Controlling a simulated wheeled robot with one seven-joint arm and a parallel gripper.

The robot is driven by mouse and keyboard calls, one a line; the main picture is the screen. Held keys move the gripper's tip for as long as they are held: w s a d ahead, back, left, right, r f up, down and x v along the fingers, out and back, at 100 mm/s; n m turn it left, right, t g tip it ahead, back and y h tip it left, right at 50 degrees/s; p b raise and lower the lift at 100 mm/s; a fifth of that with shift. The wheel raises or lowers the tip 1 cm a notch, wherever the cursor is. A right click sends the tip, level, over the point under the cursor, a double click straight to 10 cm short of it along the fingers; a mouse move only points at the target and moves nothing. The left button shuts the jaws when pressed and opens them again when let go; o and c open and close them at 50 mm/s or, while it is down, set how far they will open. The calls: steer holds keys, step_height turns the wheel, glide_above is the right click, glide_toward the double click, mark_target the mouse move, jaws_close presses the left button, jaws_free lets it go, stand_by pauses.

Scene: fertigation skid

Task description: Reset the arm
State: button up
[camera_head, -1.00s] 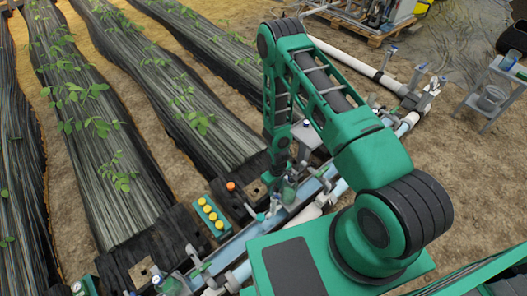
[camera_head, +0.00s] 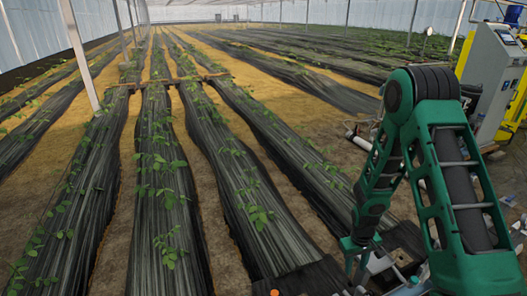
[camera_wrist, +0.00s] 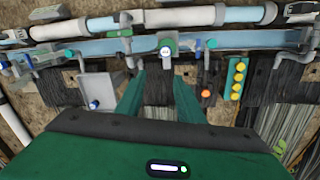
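My green arm (camera_head: 455,180) stands at the right of the head view, bent at a high elbow, with its forearm running down to the gripper. My gripper (camera_head: 358,272) points down at the lower right, over the pipework. In the wrist view its two green fingers (camera_wrist: 160,82) are apart, with nothing visible between them. Past the fingertips is a pipe fitting with a round blue-and-white top (camera_wrist: 167,48). I cannot tell how far the fingertips are from it.
The wrist view shows a white pipe (camera_wrist: 190,17), a green block with yellow knobs (camera_wrist: 238,78), an orange cap (camera_wrist: 206,93) and a grey tray (camera_wrist: 97,88). In the head view, black-covered plant rows (camera_head: 160,200) fill the left; a grey cabinet (camera_head: 494,75) stands at right.

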steer(key=s+d+r+m, duration=0.1)
steer(key=s+d+r, duration=0.2)
steer(key=r, duration=0.5)
steer(key=s+d+r+m, duration=0.2)
steer(key=s+d+r, duration=0.1)
steer(key=r, duration=0.5)
steer(key=s+d+r+m, duration=0.1)
steer(key=s+d+r, duration=0.2)
steer(key=r, duration=0.5)
steer(key=s+r+m, duration=0.2)
steer(key=s+r, duration=0.4)
steer(key=s, duration=0.4)
steer(key=s+a+r+m+y, duration=0.1)
steer(key=s+r+m, duration=0.1)
steer(key=s+r, duration=0.4)
steer(key=s, duration=0.4)
steer(key=shift+s+r, duration=0.25)
steer(key=shift+s, duration=0.05)
